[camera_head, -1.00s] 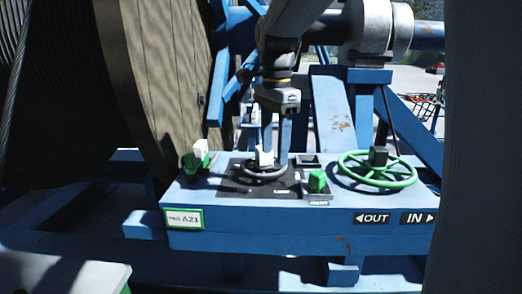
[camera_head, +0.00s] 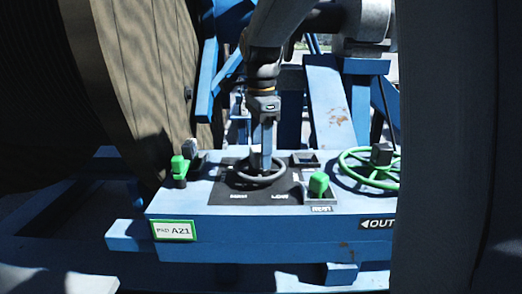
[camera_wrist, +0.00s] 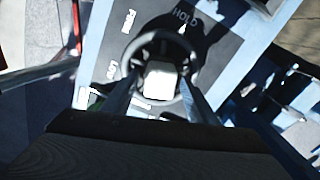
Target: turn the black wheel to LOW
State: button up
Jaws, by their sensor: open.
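The black wheel (camera_head: 240,180) is a small dark ring lying flat on a dark plate on top of the blue control box. In the wrist view the wheel (camera_wrist: 128,50) surrounds a pale square hub (camera_wrist: 160,82). A LOW label (camera_head: 280,198) sits on the plate in front of the wheel; it also shows left of the wheel in the wrist view (camera_wrist: 112,70). HOLD is printed beyond the wheel. My gripper (camera_head: 264,160) is open, pointing down over the wheel, its fingers on either side of the hub. Contact with the wheel cannot be told.
A green-and-black lever (camera_head: 180,166) stands left of the wheel and a green knob (camera_head: 318,183) stands close to its right. A larger green handwheel (camera_head: 350,175) is farther right, partly hidden. The big cable reel (camera_head: 130,80) rises at the left. A blue frame stands behind.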

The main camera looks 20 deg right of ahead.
jog(key=shift+f, duration=0.3)
grip_shut()
